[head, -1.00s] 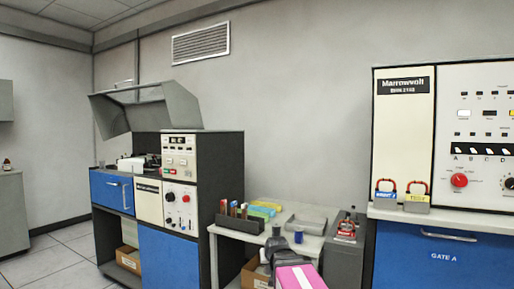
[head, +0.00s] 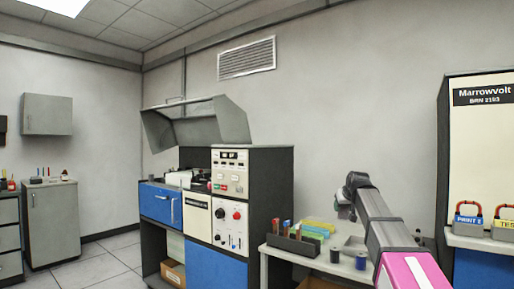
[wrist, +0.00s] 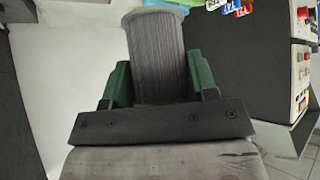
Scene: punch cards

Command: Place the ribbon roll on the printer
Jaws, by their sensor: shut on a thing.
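My gripper (wrist: 160,78) is shut on a grey, finely ridged cylinder, the ribbon roll (wrist: 158,45), between its green finger pads in the wrist view. In the head view my gripper (head: 350,196) is raised above the small table, and the roll in it is small and dark, hard to make out. The machine I take for the printer (head: 196,222) stands to the left, with blue panels, cream control panels and a raised grey hood (head: 197,125). The gripper is apart from it, to its right.
The small table (head: 308,246) holds a rack of coloured tools (head: 292,240), yellow and green items (head: 317,229), a dark spool (head: 335,255) and a blue spool (head: 361,261). A Marrowvolt cabinet (head: 480,150) stands at right. Open floor (head: 100,258) lies at left.

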